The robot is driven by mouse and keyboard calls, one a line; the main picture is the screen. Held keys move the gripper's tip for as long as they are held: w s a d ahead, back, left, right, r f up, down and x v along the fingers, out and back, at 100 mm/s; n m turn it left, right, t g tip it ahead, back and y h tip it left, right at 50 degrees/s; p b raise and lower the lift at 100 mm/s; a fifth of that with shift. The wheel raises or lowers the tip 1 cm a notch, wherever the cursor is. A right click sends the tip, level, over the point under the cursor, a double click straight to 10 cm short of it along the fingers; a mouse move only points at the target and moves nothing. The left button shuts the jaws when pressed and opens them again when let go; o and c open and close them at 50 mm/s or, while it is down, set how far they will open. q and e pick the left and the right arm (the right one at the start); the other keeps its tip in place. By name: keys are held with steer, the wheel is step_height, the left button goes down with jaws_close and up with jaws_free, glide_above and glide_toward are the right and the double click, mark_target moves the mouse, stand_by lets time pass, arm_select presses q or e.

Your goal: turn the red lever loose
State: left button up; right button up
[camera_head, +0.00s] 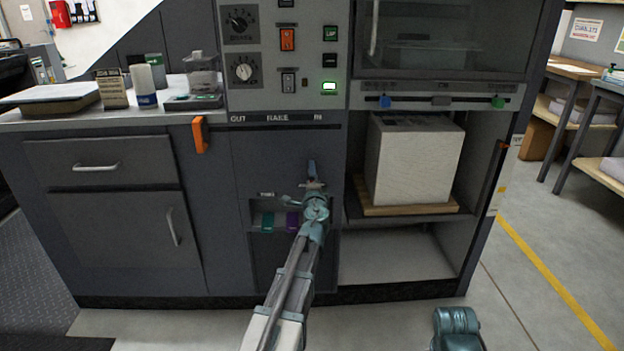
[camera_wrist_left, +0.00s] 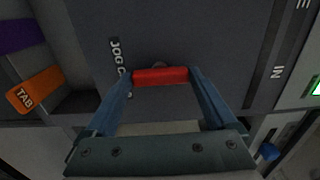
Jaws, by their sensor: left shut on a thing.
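The red lever (camera_wrist_left: 160,76) is a short bar on the dark front panel, next to a label beginning "JOG". My left gripper (camera_wrist_left: 161,82) has its two blue fingers closed on both ends of the bar. In the head view my left gripper (camera_head: 313,170) is at the panel below the "OUT BAKE IN" strip. The lever is hidden behind it there. My right gripper is not in view.
Left of my gripper in the wrist view is a recess with an orange tab (camera_wrist_left: 36,91) and a purple tab (camera_wrist_left: 18,36). An orange handle (camera_head: 200,134) sticks out at the cabinet's left part. A white block (camera_head: 412,160) stands in the open bay at right.

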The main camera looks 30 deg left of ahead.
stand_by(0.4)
arm_select(q)
steer(key=o, duration=1.1)
steer(key=shift+c, duration=0.2)
steer(key=shift+s, duration=0.1)
steer(key=v, duration=1.3)
steer(key=shift+s+d, duration=0.15)
steer(key=shift+s, duration=0.15)
steer(key=shift+f, duration=0.1)
